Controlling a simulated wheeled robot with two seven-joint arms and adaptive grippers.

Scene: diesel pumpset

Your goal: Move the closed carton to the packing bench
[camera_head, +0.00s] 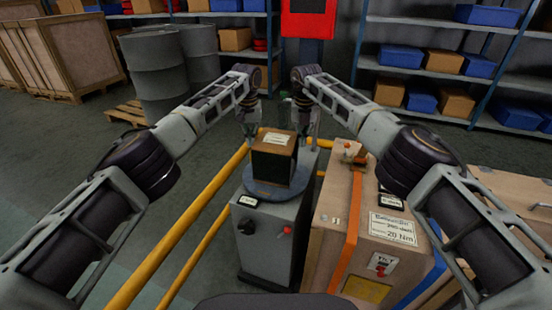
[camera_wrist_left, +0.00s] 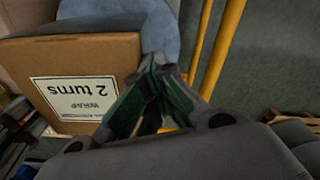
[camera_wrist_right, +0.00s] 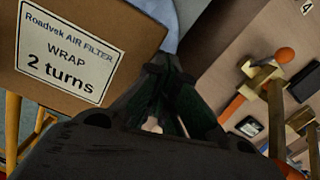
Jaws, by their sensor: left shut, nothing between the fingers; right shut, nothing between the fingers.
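The closed carton (camera_head: 272,164) stands on a round blue-grey turntable (camera_head: 262,195) on top of a grey machine. It has a brown top with a white label and a dark near side. It also fills the upper left of the left wrist view (camera_wrist_left: 125,50) and of the right wrist view (camera_wrist_right: 130,25), where its label reads "WRAP 2 turns". My left gripper (camera_head: 250,134) is at the carton's far left, shut and empty. My right gripper (camera_head: 300,128) is at its far right, shut and empty. Neither holds the carton. I cannot identify the packing bench.
Yellow rails (camera_head: 200,212) run left of and behind the grey machine (camera_head: 268,245). A wooden cabinet (camera_head: 330,225) with an orange strip and a tool on top stands close on the right. Drums (camera_head: 155,75) and a wooden crate (camera_head: 80,50) stand at the back left. The left floor is clear.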

